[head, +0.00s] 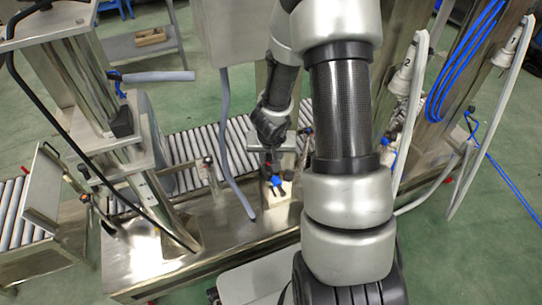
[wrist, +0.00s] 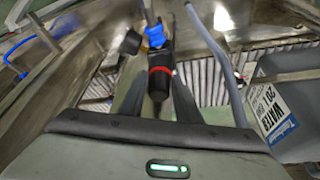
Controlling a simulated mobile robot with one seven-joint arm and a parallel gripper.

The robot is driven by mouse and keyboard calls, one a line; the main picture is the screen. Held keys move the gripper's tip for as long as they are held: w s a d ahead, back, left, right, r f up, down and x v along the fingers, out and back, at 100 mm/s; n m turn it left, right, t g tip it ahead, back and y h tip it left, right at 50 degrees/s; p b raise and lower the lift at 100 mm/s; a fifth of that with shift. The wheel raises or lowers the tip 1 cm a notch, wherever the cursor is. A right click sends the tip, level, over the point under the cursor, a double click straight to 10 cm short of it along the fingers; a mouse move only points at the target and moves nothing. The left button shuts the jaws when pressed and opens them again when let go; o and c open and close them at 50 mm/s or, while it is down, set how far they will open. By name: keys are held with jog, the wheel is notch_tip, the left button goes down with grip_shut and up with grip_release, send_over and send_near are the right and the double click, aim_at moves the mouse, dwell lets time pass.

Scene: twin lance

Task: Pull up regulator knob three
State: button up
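A dark regulator knob (wrist: 160,82) with a red ring and a blue fitting above it shows in the middle of the wrist view. No number is readable on it. My gripper (wrist: 158,100) has one dark finger on each side of the knob; the fingers look apart, and I cannot tell whether they touch it. In the head view my gripper (head: 272,150) points down just above a small blue and red fitting (head: 276,182) on the metal frame. The knob itself is mostly hidden there by my gripper.
A roller conveyor (head: 185,148) runs behind the fitting. A grey hose (head: 230,165) hangs close to the left of my gripper. Lances marked 2 (head: 405,72) and 1 (head: 513,40) hang at the right. A grey labelled container (wrist: 285,105) is at the right in the wrist view.

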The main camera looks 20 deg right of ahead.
grip_shut()
jog(key=shift+r+p, duration=0.7)
jog(key=shift+p, duration=0.2)
jog(key=shift+f, duration=0.15)
jog(key=o, duration=1.1)
grip_release()
jog(key=shift+r, duration=0.2)
jog(key=p+v, duration=1)
jog(key=v, duration=0.7)
jog(key=shift+r, duration=0.1)
